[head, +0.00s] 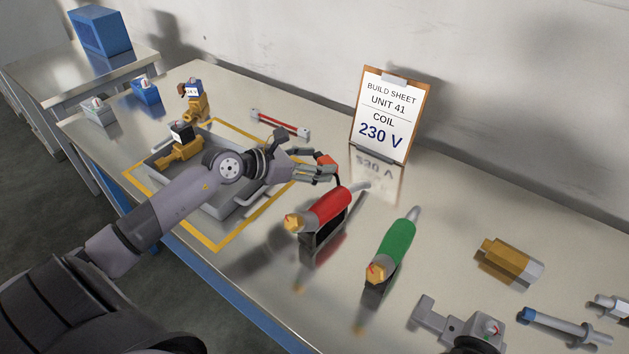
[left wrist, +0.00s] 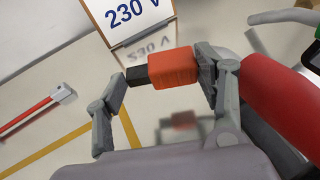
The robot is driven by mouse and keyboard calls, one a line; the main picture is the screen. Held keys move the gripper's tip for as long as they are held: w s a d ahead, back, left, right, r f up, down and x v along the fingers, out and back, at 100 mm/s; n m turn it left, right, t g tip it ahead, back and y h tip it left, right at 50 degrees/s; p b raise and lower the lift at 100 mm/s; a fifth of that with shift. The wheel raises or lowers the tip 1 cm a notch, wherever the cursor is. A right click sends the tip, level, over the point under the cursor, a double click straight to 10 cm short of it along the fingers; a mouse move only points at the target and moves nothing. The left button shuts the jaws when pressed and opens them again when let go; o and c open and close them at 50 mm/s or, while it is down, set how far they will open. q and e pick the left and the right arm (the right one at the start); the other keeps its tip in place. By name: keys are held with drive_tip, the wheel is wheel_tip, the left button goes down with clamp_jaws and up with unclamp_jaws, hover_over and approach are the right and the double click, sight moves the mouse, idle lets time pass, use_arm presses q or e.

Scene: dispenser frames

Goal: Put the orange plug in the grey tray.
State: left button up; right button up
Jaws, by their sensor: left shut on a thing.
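The orange plug (left wrist: 172,68), a small block with a black end, is between the fingers of my left gripper in the left wrist view. It also shows at the fingertips in the head view (head: 325,159). My left gripper (head: 320,170) is shut on it and holds it above the table, behind the red-handled tool. The plug's reflection shows on the table below. The grey tray (head: 222,213) lies left of the gripper inside a yellow outline, partly hidden by my left forearm. A brass part with a black block lies in the tray.
A red tool (head: 328,207) and a green tool (head: 398,243) stand close to the right of the gripper. A build sheet stand (head: 390,115) reading 230 V is behind. A red bar (head: 279,124) lies beyond the tray. Brass, blue and grey parts lie at the right.

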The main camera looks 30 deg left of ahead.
sight(315, 192)
use_arm(q)
drive_tip(key=shift+f+b, duration=0.3)
drive_tip(key=shift+f, duration=2.95)
drive_tip(key=shift+f, duration=0.2)
drive_tip(key=o, duration=1.2)
